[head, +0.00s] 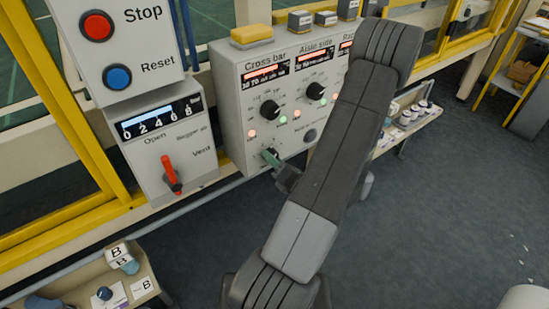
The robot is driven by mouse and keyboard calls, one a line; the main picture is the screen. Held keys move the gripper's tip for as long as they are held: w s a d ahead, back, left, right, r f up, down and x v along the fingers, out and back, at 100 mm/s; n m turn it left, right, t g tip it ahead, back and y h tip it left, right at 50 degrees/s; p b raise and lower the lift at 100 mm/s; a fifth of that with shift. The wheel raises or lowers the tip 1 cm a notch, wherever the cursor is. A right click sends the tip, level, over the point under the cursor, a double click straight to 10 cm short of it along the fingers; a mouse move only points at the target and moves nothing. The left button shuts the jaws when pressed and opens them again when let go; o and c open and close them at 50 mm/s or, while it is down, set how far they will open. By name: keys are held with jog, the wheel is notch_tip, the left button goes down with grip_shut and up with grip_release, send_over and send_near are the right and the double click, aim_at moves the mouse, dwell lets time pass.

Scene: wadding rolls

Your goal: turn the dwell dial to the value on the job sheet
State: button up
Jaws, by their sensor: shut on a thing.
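A grey control panel (232,110) carries displays labelled "Cross bar" and "Aisle side", with a third partly hidden. Below the displays are a black dial (270,110) under Cross bar and a second black dial (315,91) under Aisle side. My gripper (274,162) is at the panel's lower left, shut on a small greenish knob (268,155). I cannot read a dwell label or the knob's setting. My arm hides the panel's right part. I cannot pick out a job sheet.
A tray (70,276) with small items is at lower left. A shelf of jars (413,115) is right.

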dwell(0.3)
jog(key=o, duration=1)
jog(key=shift+c, duration=0.2)
jog(key=v, duration=1.4)
jog(key=shift+p, duration=0.3)
jog(key=shift+w, duration=0.1)
jog(key=x, duration=1.4)
jog(key=shift+b, duration=0.3)
jog(key=shift+d, duration=0.1)
